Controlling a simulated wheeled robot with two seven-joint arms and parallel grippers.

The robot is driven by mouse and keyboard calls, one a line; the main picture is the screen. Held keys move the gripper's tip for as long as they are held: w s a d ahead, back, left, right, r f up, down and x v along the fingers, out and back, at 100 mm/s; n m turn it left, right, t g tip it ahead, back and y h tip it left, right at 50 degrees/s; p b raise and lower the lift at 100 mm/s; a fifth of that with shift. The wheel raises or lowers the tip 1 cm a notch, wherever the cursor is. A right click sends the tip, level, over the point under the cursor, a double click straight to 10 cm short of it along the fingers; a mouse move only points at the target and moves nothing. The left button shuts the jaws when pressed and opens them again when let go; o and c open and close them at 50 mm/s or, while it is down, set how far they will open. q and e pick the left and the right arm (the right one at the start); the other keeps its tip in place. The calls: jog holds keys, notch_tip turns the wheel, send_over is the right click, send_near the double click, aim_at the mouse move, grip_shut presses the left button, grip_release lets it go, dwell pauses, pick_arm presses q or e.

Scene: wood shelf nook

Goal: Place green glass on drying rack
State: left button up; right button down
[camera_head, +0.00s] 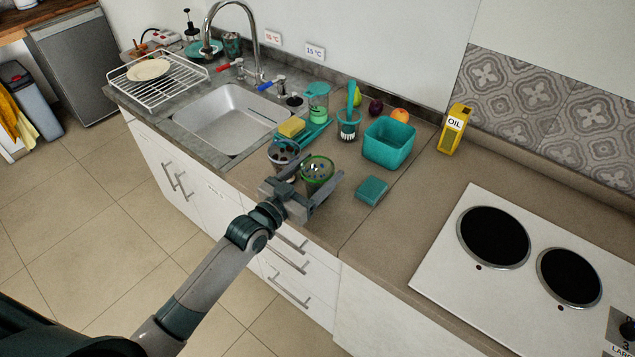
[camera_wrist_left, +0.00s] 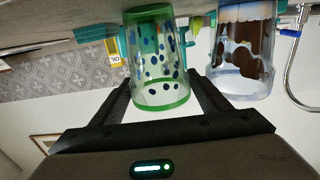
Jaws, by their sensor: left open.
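The green glass (camera_head: 318,168), clear with a green rim and dark spots, stands on the counter right of the sink. It also shows upside down in the left wrist view (camera_wrist_left: 160,62). My left gripper (camera_head: 321,170) is open, with one finger on each side of the glass; I cannot tell whether they touch it. In the wrist view the fingers (camera_wrist_left: 161,90) show apart with the glass between or just beyond them. The white wire drying rack (camera_head: 182,88) stands left of the sink and holds a plate (camera_head: 149,69). My right gripper is not in view.
A second glass with brown patches (camera_head: 283,153) stands close left of the green glass, also in the wrist view (camera_wrist_left: 241,60). A yellow sponge (camera_head: 291,127), teal bin (camera_head: 388,144) and teal block (camera_head: 371,190) are nearby. The faucet (camera_head: 248,38) rises behind the sink (camera_head: 222,122).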

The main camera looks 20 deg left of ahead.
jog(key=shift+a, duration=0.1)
pick_arm(q)
jog(key=c, duration=1.1)
jog(key=shift+o, duration=0.2)
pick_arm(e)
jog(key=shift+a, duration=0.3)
pick_arm(q)
jog(key=shift+r, duration=0.1)
